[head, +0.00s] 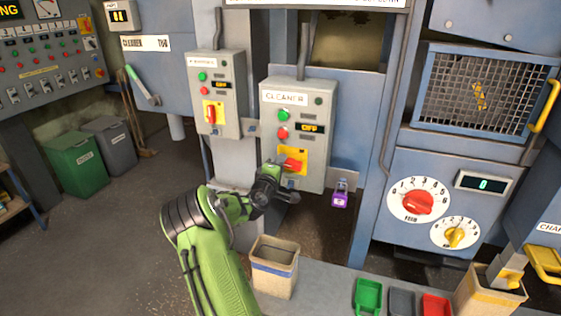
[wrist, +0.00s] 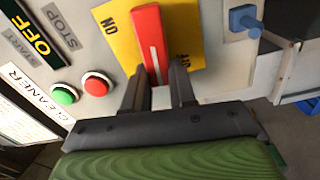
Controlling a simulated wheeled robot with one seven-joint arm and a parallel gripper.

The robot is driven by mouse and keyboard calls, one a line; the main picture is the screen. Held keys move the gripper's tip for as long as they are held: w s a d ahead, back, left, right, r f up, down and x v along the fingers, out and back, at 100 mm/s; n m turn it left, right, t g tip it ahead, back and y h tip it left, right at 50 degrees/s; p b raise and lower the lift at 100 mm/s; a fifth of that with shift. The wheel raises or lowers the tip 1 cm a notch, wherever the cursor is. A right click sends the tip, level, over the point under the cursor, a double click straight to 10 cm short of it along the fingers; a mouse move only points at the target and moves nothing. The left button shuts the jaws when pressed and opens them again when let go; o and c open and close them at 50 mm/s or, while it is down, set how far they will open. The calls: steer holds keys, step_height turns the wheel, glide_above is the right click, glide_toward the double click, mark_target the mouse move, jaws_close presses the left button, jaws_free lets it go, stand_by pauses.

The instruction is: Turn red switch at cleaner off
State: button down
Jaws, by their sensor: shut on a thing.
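The cleaner box (head: 308,145) is a grey panel with a green and a red button and a small display reading OFF. Its red switch (head: 293,164) sits on a yellow plate (head: 300,153) and lies nearly level, slightly tilted. In the wrist view the red switch (wrist: 151,38) has a white line, and the yellow plate is marked ON at left and OFF at right. My gripper (head: 280,168) is at the switch. In the wrist view its two dark fingers (wrist: 158,82) are shut on the switch's near end, one on each side.
A second box (head: 217,95) with its own red switch stands left of the cleaner box. A purple padlock (head: 340,195) hangs to the right. A blue peg (wrist: 245,20) is near the plate. An open bin (head: 275,252) stands below my gripper.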

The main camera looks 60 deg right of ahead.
steer(key=shift+n, duration=0.6)
steer(key=shift+f, duration=0.1)
steer(key=c, duration=0.9)
jaws_free()
steer(key=shift+f, duration=0.1)
steer(key=a, duration=0.5)
steer(key=s+a+b, duration=0.1)
steer(key=a, duration=0.4)
steer(key=s+a, duration=0.1)
steer(key=a, duration=0.4)
steer(key=shift+s+a+b, duration=0.2)
steer(key=shift+a+b, duration=0.05)
steer(key=shift+b, duration=0.15)
